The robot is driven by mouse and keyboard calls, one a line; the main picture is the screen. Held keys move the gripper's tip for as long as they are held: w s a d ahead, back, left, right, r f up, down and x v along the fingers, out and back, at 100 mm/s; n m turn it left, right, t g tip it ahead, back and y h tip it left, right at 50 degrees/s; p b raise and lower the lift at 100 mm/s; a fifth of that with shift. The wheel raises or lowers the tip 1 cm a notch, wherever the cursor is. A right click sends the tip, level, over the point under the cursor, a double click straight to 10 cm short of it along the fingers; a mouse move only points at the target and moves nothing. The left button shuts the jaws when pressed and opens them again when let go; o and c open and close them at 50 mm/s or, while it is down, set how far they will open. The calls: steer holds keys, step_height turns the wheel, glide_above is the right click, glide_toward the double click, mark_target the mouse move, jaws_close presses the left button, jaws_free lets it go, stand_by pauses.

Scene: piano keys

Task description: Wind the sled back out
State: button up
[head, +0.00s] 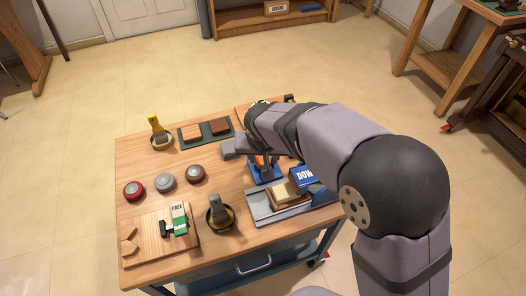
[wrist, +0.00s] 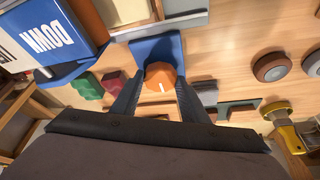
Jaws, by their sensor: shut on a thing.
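An orange knob (wrist: 160,76) with a white mark stands on a blue base (wrist: 155,48) in the wrist view. My gripper (wrist: 160,88) has its two fingers on either side of the knob and is shut on it. In the head view the blue base (head: 266,174) is partly hidden by my arm. Beside it lies a grey rail plate (head: 262,209) with a tan block (head: 288,196) on it, apparently the sled. A blue box marked DOWN (head: 304,178) stands at its right end. The box (wrist: 50,38) and the tan block (wrist: 122,10) also show in the wrist view.
The wooden table (head: 150,190) also holds red, grey and brown round buttons (head: 165,182), a dark cup (head: 220,215), a yellow-handled tool (head: 157,130), a green tray with blocks (head: 205,131) and a board with a FREE sign (head: 160,236).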

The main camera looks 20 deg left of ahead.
steer(key=n+p, duration=0.2)
steer(key=n+y+p, duration=0.1)
steer(key=shift+w+d+r+n+g+p, duration=0.1)
steer(key=shift+d+r+n+g+p, duration=0.1)
steer(key=shift+n+g+p, duration=0.2)
steer(key=shift+w+f+n+y, duration=0.15)
steer(key=shift+n+y, duration=0.25)
steer(key=shift+n, duration=0.6)
steer(key=n+b, duration=0.1)
steer(key=n+g+b, duration=0.1)
steer(key=n+b, duration=0.1)
steer(key=n+g+b, duration=0.1)
steer(key=shift+w+f+n+y+b, duration=0.15)
steer(key=shift+f+n+y+b, duration=0.1)
steer(key=shift+n+y+b, duration=0.15)
steer(key=n+g+b, duration=0.1)
steer(key=n, duration=0.1)
steer(key=shift+r+n, duration=0.15)
steer(key=shift+n, duration=0.15)
steer(key=shift+w+r+n+g, duration=0.1)
steer(key=shift+n+g, duration=0.7)
steer(key=shift+n, duration=0.9)
steer(key=o, duration=1)
steer(key=shift+p+v, duration=0.4)
steer(key=shift+v, duration=3.2)
